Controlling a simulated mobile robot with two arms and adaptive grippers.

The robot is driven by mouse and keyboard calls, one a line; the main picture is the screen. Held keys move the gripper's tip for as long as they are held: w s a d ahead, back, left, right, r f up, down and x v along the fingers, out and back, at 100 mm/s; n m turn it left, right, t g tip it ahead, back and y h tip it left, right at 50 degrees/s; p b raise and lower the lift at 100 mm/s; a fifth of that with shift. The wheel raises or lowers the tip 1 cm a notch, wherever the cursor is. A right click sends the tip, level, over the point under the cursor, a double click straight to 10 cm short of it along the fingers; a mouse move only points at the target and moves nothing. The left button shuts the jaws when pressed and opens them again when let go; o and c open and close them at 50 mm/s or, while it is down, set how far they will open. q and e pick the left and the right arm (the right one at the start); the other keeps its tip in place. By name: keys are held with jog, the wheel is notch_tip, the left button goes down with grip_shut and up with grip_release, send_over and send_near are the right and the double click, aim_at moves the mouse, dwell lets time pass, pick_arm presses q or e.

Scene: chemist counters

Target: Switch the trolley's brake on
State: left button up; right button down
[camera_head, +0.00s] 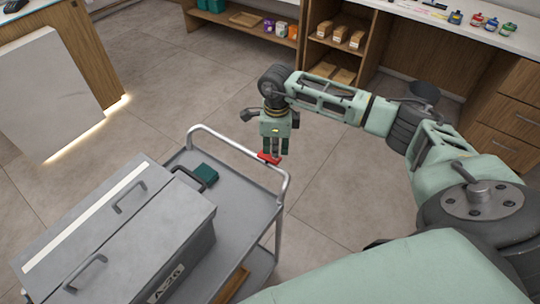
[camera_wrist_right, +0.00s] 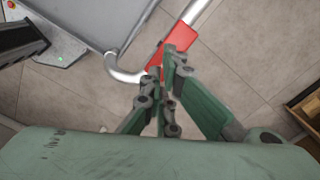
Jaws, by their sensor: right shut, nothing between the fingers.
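The grey trolley (camera_head: 238,212) stands at centre-left with a bent metal push handle (camera_head: 235,147) at its far end. A red brake lever (camera_head: 265,157) sits on the handle's right corner. The red lever also shows in the right wrist view (camera_wrist_right: 181,36). My right gripper (camera_head: 273,154) points down over the lever, fingers shut and empty. In the wrist view its fingertips (camera_wrist_right: 170,58) overlap the lever's near end; they look touching or very close, but I cannot tell which. My left gripper is out of view.
A large grey case (camera_head: 115,240) labelled A-26 and a small dark green item (camera_head: 205,174) are on the trolley. A lit counter (camera_head: 60,85) is at upper left. Shelves (camera_head: 250,32) and a worktop with bottles (camera_head: 478,20) line the back. Tiled floor lies clear beyond the handle.

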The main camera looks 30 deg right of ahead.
aim_at(276, 159)
jog(key=shift+s+f+b, duration=0.1)
jog(key=shift+f+b, duration=1)
jog(key=shift+f, duration=0.25)
dwell(0.4)
jog(key=shift+r, duration=0.2)
jog(key=shift+r+p, duration=0.75)
jog(key=shift+r, duration=0.15)
jog(key=shift+r+p, duration=1.4)
jog(key=shift+r, duration=1.1)
jog(key=shift+f, duration=0.1)
